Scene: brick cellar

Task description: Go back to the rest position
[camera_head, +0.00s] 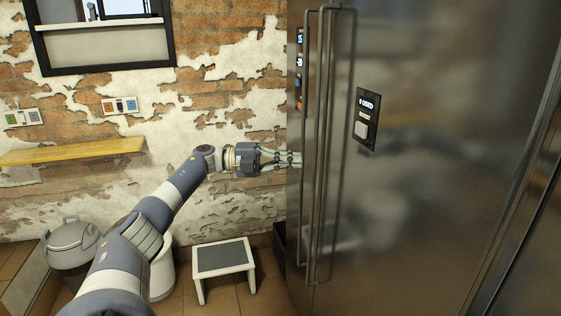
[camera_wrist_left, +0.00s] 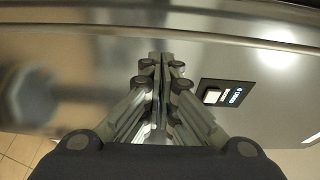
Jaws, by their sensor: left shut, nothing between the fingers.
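My left arm reaches forward from the lower left in the head view. My left gripper (camera_head: 292,157) is shut and empty, close to the left edge of the steel fridge (camera_head: 440,210). In the left wrist view the gripper (camera_wrist_left: 160,62) has its fingers together, pointing at a horizontal bar-like handle (camera_wrist_left: 220,39) across the top. I cannot tell whether the fingertips touch the handle. My right gripper is not in view.
The fridge's long vertical handles (camera_head: 320,150) and a small display panel (camera_head: 367,118) face me. A white stool (camera_head: 223,257), a lidded metal pot (camera_head: 72,243) and a wooden shelf (camera_head: 75,150) stand along the brick wall at left. Some tiled floor is clear around the stool.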

